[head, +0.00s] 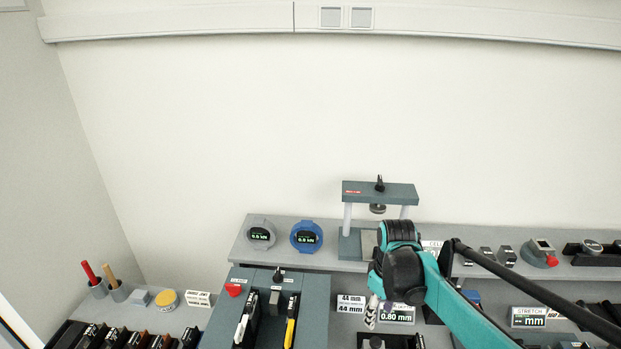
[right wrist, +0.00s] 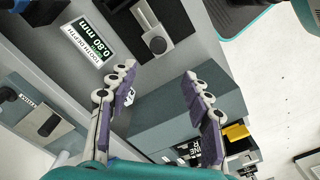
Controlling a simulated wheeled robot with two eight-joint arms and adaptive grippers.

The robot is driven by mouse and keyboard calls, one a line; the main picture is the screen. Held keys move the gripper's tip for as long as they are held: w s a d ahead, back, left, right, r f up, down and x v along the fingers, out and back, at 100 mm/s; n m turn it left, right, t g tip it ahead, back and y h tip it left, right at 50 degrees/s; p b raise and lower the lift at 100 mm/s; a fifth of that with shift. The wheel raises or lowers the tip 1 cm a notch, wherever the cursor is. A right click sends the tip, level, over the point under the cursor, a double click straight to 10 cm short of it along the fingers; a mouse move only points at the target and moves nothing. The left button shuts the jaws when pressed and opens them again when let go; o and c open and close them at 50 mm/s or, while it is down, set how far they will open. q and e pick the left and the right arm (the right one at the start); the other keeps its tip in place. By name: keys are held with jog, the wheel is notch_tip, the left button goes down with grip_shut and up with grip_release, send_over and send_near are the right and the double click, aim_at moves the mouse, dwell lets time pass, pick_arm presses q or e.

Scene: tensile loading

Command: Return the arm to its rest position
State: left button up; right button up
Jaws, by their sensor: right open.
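My right arm, teal and black, comes in from the lower right in the head view. Its right gripper (head: 376,312) points down over the bench, partly hidden behind its own wrist. In the right wrist view the right gripper (right wrist: 160,78) has its two purple-padded fingers spread apart with nothing between them. A dark grey block (right wrist: 180,115) lies beyond the fingers; I cannot tell whether they touch it. My left gripper is not in view.
A press frame (head: 380,195) stands behind my right wrist. A blue gauge (head: 306,237) and a grey gauge (head: 261,235) sit left of it. A tool panel (head: 315,310) and a 0.80 mm display (head: 397,315) are near the gripper.

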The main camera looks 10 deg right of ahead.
jog(key=s+a+f+m+t+b, duration=0.3)
jog(key=s+b, duration=0.1)
jog(key=s, duration=0.2)
jog(key=s+a+f+m+t+b, duration=0.3)
jog(key=s+t+b, duration=0.1)
jog(key=s, duration=0.1)
jog(key=shift+s+a, duration=0.15)
jog(key=shift+s, duration=0.2)
dwell(0.6)
